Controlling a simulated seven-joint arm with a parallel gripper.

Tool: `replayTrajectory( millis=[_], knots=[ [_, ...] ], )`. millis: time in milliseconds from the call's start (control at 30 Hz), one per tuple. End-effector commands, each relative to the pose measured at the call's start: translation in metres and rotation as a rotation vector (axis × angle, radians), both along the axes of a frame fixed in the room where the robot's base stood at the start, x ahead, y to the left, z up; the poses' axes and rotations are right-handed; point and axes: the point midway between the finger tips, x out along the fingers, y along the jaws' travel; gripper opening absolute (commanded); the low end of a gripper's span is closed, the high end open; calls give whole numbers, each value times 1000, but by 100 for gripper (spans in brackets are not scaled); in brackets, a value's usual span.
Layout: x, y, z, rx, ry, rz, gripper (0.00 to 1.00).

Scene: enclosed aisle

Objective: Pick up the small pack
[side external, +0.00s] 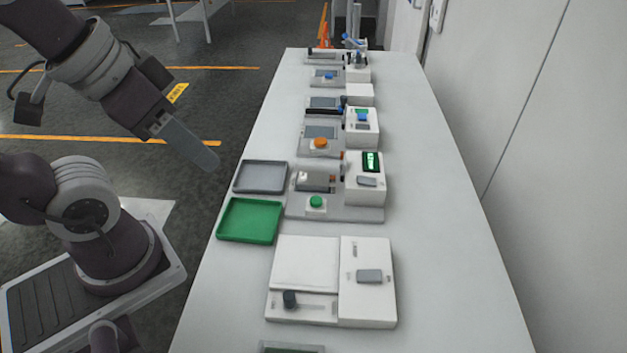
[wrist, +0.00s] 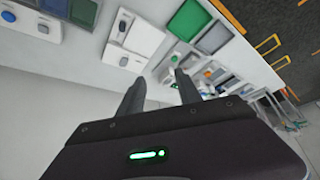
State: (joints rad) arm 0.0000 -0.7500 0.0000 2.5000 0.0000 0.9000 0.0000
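I cannot tell for sure which thing is the small pack. A small pale block-like shape (side external: 315,180) sits in the grey station with the green button, but it is too small to identify. My gripper (side external: 207,158) is in the air to the left of the table, above floor level and apart from everything on the table. In the wrist view my gripper (wrist: 160,82) shows two dark fingers spread apart with nothing between them. The green tray (side external: 249,221) and the grey tray (side external: 261,177) on the table's left edge look empty.
A long white table (side external: 440,260) holds a row of stations. A wall (side external: 560,150) runs along the right. The table's right strip is clear.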

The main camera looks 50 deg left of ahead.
Motion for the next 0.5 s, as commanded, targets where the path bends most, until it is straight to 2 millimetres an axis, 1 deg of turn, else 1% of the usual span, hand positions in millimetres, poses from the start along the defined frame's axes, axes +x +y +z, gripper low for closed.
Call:
replayTrajectory(
  millis=[33, 167, 200, 433, 500],
  knots=[
    [0, 0, 0, 0, 0, 0, 53],
    [0, 0, 0, 0, 0, 0, 79],
    [0, 0, 0, 0, 0, 0, 80],
    [0, 0, 0, 0, 0, 0, 80],
    [4, -2, -1, -18, 25, 17, 80]
  ],
)
